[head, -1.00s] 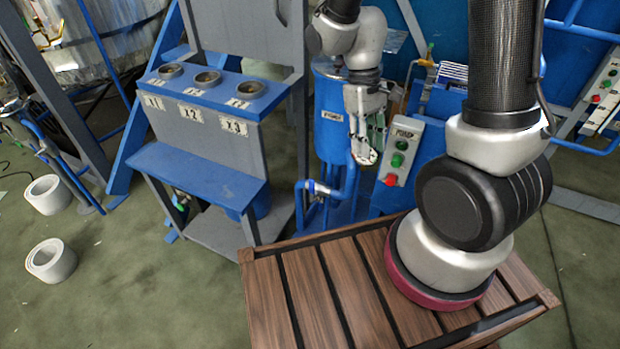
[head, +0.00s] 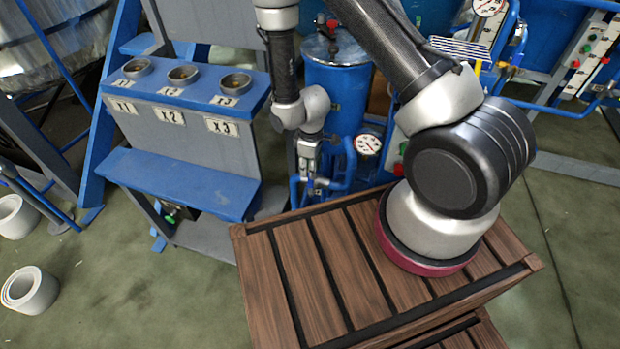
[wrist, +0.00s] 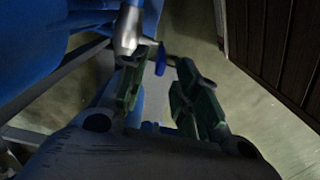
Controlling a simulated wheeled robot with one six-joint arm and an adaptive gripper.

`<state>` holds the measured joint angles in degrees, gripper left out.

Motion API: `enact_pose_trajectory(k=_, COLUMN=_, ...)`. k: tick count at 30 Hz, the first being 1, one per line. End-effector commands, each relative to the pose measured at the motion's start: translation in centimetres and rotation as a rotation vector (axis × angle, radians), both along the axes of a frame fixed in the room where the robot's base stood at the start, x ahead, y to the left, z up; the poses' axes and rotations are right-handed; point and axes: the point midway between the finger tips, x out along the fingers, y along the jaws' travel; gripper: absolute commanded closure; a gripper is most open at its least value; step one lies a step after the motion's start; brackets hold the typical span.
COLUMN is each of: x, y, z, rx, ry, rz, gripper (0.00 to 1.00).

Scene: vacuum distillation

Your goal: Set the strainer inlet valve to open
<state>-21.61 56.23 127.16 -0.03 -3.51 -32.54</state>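A silver valve (wrist: 130,28) on a blue pipe shows at the top of the wrist view. A short dark-blue lever (wrist: 160,56) sticks out from it. No label on it can be read, so I cannot confirm it is the strainer inlet valve. My gripper (wrist: 166,62) is open, its green fingers apart, with the lever between or just beyond the tips; I cannot tell whether they touch. In the head view my gripper (head: 309,172) points down beside the blue pipework in front of a blue vessel (head: 338,95). My wrist and gripper partly hide the valve area there.
A grey-blue stand (head: 180,115) with three cups is left of my arm. A wooden slatted platform (head: 300,270) is in front. A pressure gauge (head: 367,145) sits just right of my gripper.

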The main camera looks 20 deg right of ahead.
Motion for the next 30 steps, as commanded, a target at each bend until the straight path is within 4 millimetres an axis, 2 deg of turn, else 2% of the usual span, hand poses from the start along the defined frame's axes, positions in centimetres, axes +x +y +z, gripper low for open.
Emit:
enact_pose_trajectory(k=3, x=-0.1, y=-0.1, z=-2.2, rx=-0.001, ry=0.003, rz=-0.001, gripper=0.69)
enact_pose_trajectory(k=9, x=-0.1, y=-0.1, z=-5.2, rx=-0.001, ry=0.003, rz=-0.002, gripper=0.69)
enact_pose_trajectory(k=13, x=0.0, y=0.0, z=-6.1, rx=0.000, ry=0.001, rz=-0.003, gripper=0.69)
enact_pose_trajectory(k=21, x=0.0, y=0.0, z=-6.3, rx=0.000, ry=0.001, rz=-0.003, gripper=0.69)
enact_pose_trajectory(k=27, x=0.0, y=0.0, z=-6.3, rx=0.000, ry=0.001, rz=-0.003, gripper=1.00)
enact_pose_trajectory(k=30, x=0.0, y=0.0, z=-6.3, rx=0.000, ry=0.001, rz=-0.003, gripper=1.00)
